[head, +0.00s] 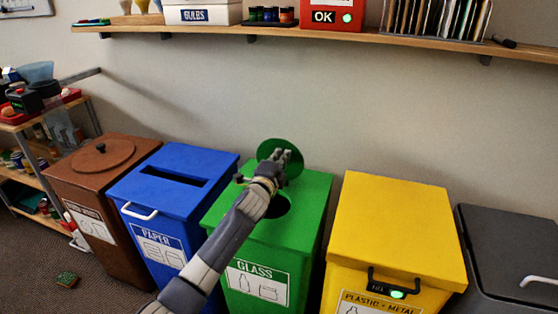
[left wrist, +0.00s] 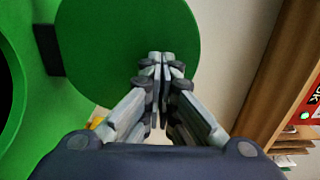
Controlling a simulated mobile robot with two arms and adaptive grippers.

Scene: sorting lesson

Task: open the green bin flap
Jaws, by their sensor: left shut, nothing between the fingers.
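The green bin (head: 316,205), labelled GLASS, stands between the blue and yellow bins. Its round green flap (head: 267,150) stands raised at the back of the lid, and part of the dark round hole (head: 279,208) shows below it. In the left wrist view the flap (left wrist: 105,40) is a disc joined to the lid by a dark hinge (left wrist: 48,50). My left gripper (head: 283,156) is shut and empty, with its fingertips (left wrist: 160,58) in front of the flap's face. I cannot tell whether they touch it. My forearm covers part of the hole. My right gripper is not in view.
A brown bin (head: 78,180) and a blue bin (head: 150,205) stand to the left. A yellow bin (head: 395,225) and a dark grey bin (head: 510,245) stand to the right. A wooden shelf (head: 345,36) with boxes and jars runs along the wall above.

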